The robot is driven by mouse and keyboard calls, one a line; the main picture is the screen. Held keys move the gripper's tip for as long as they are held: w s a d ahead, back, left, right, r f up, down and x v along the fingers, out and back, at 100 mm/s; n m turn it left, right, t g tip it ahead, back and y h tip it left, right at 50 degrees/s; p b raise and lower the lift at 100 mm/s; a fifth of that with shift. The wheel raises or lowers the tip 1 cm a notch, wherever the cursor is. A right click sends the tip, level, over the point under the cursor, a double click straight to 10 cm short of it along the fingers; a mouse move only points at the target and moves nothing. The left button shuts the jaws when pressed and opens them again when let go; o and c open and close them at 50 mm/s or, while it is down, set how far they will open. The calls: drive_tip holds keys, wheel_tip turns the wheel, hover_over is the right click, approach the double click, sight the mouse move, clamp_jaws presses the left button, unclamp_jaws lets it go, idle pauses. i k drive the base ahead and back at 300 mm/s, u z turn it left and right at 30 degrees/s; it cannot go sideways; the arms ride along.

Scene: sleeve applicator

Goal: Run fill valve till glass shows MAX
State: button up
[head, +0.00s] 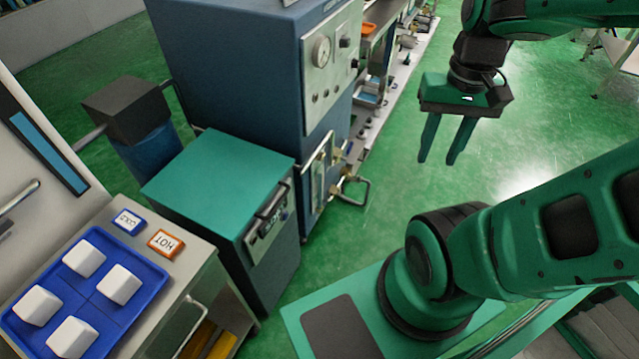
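The sight glass (317,182) seems to be the narrow upright fitting low on the front of the tall blue machine (240,60). Its level and any MAX mark are too small to read. Small brass-coloured valve fittings (336,156) sit beside the glass, and I cannot tell which is the fill valve. A bar-like handle (358,192) sticks out near them. My gripper (439,160) hangs to the right of the machine, fingers pointing down, apart and empty. It is clear of the glass and valves.
A green-topped cabinet (220,175) stands in front of the machine. At lower left, a blue tray (95,300) holds several white blocks, beside COLD (127,221) and HOT (166,243) signs. A bench line (395,85) runs behind. Green floor (345,240) is free below my gripper.

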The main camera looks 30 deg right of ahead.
sight(350, 145)
drive_tip(key=u, duration=0.75)
drive_tip(key=k, duration=0.6)
drive_tip(key=z, duration=0.8)
drive_tip(key=i, duration=1)
drive_tip(key=u, duration=0.05)
